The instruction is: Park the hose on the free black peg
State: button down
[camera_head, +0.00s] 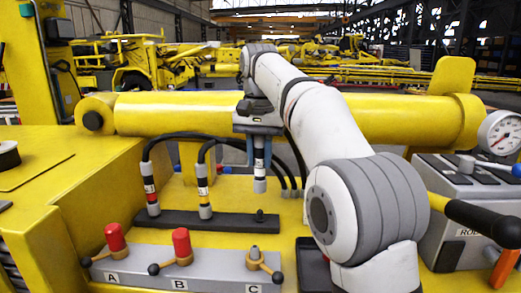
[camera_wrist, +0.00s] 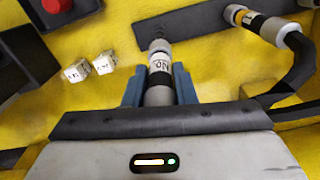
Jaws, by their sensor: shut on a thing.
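My gripper (camera_head: 259,140) is shut on the hose end, a grey metal fitting (camera_head: 260,172) with a white-and-black band. The fitting hangs upright, its lower tip apart from and just above the free black peg (camera_head: 260,215) in the head view. That peg stands at the right end of a dark rail (camera_head: 225,223). In the wrist view the blue fingers (camera_wrist: 160,90) flank the banded fitting (camera_wrist: 160,64). Its tip points at the rail (camera_wrist: 200,18) there; the wrist view does not show clearly whether they touch.
Two other hose ends (camera_head: 151,200) (camera_head: 204,205) stand on the rail to the left. In front is a grey valve block (camera_head: 210,262) with levers A, B and C; A and B have red caps. A yellow boom cylinder (camera_head: 380,118) runs behind. A gauge box (camera_head: 470,185) stands right.

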aim_at(260, 180)
jog(key=shift+f, duration=1.7)
jog(key=shift+s+f, duration=0.1)
jog(key=shift+f, duration=0.4)
jog(key=shift+s, duration=0.15)
jog(key=shift+f+b, duration=0.85)
jog(key=shift+f, duration=0.7)
jog(key=c, duration=1.1)
grip_release()
